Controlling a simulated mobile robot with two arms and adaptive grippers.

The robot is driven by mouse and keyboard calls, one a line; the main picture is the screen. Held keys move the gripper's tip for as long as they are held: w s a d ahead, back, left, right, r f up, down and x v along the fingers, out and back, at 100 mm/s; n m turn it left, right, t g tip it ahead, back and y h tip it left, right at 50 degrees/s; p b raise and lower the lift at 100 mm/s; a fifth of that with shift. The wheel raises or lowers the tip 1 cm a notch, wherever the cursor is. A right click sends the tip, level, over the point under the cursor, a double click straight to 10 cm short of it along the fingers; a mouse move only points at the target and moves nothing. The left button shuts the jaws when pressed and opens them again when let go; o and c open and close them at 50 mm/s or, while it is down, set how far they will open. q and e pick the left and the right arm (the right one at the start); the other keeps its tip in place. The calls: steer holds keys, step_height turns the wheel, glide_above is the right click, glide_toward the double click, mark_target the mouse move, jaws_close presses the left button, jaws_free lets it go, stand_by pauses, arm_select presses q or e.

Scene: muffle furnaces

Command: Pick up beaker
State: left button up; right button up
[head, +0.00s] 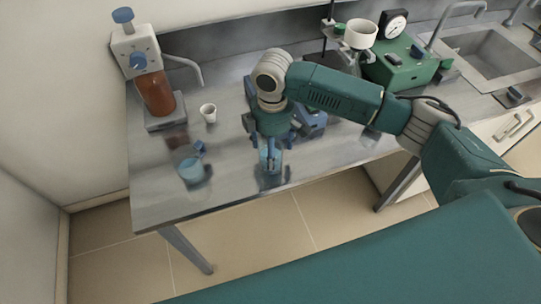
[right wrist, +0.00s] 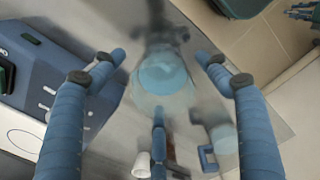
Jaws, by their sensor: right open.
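A clear beaker with light blue liquid (head: 271,163) stands on the metal bench near its front edge. In the right wrist view the beaker (right wrist: 163,74) lies between the fingers, with space on both sides. My right gripper (head: 269,146) points down over it, and its spread blue fingers also show in the right wrist view (right wrist: 160,57). It is open and empty; I cannot tell how far its tips are above the beaker. A second beaker with blue liquid (head: 192,171) stands to the left, with a small blue piece (head: 199,147) beside it. My left gripper is not in view.
A white cup (head: 208,113) stands behind the second beaker. A dispenser with brown liquid (head: 157,95) is at the back left. A blue device (head: 311,124) is close to my right gripper. A green apparatus (head: 402,65) and a sink (head: 487,52) lie farther right.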

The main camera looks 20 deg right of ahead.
steer(key=f, duration=0.1)
steer(key=f+p, duration=0.1)
steer(key=f, duration=0.1)
steer(key=shift+s+a+f, duration=0.1)
steer(key=shift+a+f, duration=0.1)
steer(key=shift+f, duration=0.45)
steer(key=shift+c, duration=0.5)
steer(key=c, duration=1.4)
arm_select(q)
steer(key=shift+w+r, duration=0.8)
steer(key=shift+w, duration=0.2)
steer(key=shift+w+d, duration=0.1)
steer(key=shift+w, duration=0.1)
